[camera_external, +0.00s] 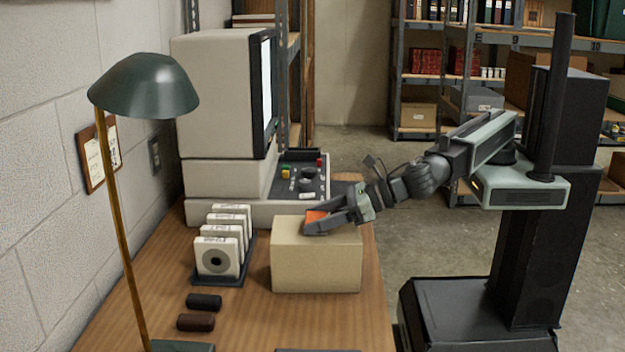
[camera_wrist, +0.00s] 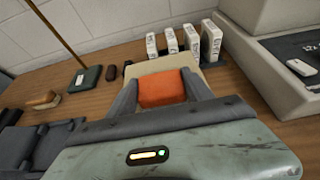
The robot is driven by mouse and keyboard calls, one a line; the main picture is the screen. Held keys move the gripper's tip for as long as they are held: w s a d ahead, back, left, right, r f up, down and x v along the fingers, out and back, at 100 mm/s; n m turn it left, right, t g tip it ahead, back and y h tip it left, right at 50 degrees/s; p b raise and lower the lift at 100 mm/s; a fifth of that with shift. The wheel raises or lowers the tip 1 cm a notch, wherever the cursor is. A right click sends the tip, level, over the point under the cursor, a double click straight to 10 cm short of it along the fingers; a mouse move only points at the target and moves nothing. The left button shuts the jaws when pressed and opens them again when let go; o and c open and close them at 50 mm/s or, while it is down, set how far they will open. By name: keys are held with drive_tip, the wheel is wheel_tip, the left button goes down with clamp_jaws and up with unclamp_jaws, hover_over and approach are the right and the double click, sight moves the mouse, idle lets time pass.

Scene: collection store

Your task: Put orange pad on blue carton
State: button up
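The orange pad (camera_external: 315,215) is at the top of a plain tan carton (camera_external: 315,262) on the wooden desk. No carton in view looks blue. My gripper (camera_external: 313,221) reaches in from the right, low over the carton's top. In the wrist view the pad (camera_wrist: 163,88) sits between my two fingers (camera_wrist: 162,80), which appear to touch its left and right sides. The carton's top (camera_wrist: 160,66) shows beyond the pad. I cannot tell whether the pad's underside touches the carton.
A rack of several white disk cases (camera_external: 217,258) stands just left of the carton. A computer (camera_external: 220,95) and control panel (camera_external: 305,178) are behind. A green lamp (camera_external: 143,85) and two dark rolls (camera_external: 203,301) are at left. Bare desk shows in front of the carton.

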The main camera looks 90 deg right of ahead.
drive_tip(key=o, duration=0.4)
drive_tip(key=shift+r, duration=0.15)
drive_tip(key=p+v, duration=0.5)
drive_tip(key=v, duration=0.7)
